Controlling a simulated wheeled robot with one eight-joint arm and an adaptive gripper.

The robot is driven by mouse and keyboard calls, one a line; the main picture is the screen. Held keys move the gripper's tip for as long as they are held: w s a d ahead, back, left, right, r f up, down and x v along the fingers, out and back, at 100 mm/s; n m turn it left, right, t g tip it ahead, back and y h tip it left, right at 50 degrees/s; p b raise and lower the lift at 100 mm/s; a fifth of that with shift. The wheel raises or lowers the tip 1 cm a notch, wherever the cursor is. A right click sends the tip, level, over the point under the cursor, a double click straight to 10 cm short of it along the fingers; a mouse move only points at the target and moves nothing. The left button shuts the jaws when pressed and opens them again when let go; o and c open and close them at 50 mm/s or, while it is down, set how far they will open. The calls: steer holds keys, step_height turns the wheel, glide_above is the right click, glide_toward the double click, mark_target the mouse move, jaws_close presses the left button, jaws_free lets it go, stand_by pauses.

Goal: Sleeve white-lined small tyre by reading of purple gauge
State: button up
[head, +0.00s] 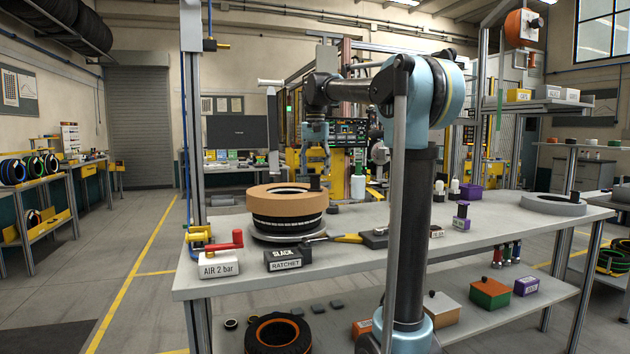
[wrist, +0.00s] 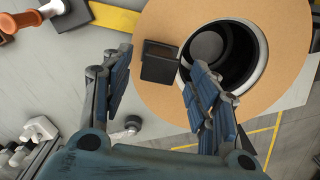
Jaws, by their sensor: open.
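My gripper (head: 315,165) is open, pointing down above a tan ring (head: 288,197) on the bench. The ring lies on a black tyre with pale bands (head: 287,219), over a grey round base (head: 287,237). Contact with the block cannot be told. A small purple device (head: 461,216) stands further right on the bench; whether it is the gauge, and any reading, cannot be told.
An "AIR 2 bar" block (head: 218,265) and a "SLACK RATCHET" block (head: 287,260) sit at the front edge. A yellow-handled tool (head: 348,238) lies beside the tyre. A grey ring (head: 553,205) is far right. An orange-marked tyre (head: 278,335) is on the lower shelf.

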step_height(320, 180, up, 8)
stand_by(0.4)
steer(key=shift+s+f, duration=0.1)
steer(key=shift+f, duration=0.05)
